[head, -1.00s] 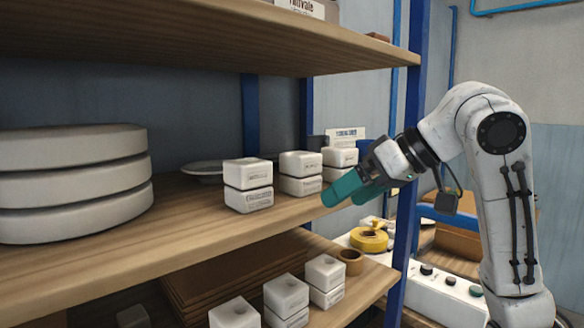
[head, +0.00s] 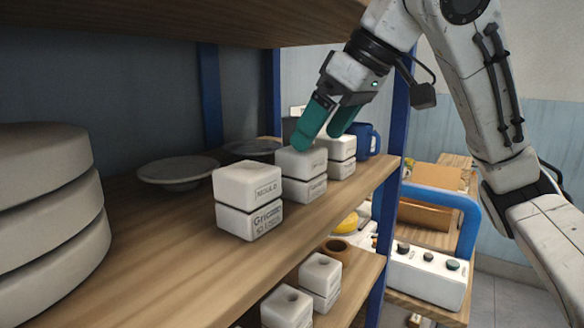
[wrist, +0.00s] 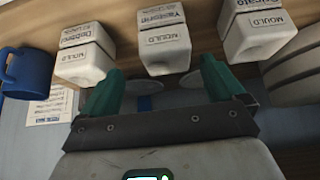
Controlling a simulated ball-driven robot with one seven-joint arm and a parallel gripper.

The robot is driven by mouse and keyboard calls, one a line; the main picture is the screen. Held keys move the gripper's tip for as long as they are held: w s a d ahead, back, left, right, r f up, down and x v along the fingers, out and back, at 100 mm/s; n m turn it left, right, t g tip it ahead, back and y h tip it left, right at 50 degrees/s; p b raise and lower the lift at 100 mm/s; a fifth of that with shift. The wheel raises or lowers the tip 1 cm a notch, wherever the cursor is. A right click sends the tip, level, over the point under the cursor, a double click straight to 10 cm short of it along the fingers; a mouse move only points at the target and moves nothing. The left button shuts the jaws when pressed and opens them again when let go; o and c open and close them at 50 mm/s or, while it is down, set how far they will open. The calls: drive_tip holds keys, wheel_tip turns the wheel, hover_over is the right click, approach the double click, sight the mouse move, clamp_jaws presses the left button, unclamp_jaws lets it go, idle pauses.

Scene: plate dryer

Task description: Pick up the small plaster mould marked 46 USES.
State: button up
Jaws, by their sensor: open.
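White plaster moulds stand in stacks of two on the middle shelf: a front stack (head: 248,200), a middle stack (head: 303,172) and a back stack (head: 341,155). I cannot read "46 USES" on any of them, so I cannot tell which is the marked one. My gripper (head: 318,139) is open, with teal fingers pointing down at the top of the middle stack; whether they touch it is unclear. In the wrist view, my gripper (wrist: 160,72) has its fingers apart and empty, with a stack labelled MOULD (wrist: 164,48) just beyond the gap.
Large round moulds (head: 50,215) are piled at the left. Shallow grey dishes (head: 178,172) lie behind the stacks, and a blue mug (head: 365,141) stands at the shelf's far end. A blue post (head: 398,130) bounds the shelf. The upper shelf (head: 170,22) hangs above. More moulds (head: 320,280) sit below.

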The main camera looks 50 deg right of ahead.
sight(314, 149)
drive_tip(key=x, duration=0.3)
drive_tip(key=shift+w, duration=0.1)
drive_tip(key=shift+a+p+x, duration=0.2)
drive_tip(key=shift+p+x, duration=0.15)
drive_tip(key=shift+x, duration=1)
drive_tip(key=shift+a+p+x, duration=0.25)
drive_tip(key=shift+p+x, duration=0.1)
drive_tip(key=shift+x, duration=1)
drive_tip(key=shift+f, duration=0.1)
drive_tip(key=c, duration=1.3)
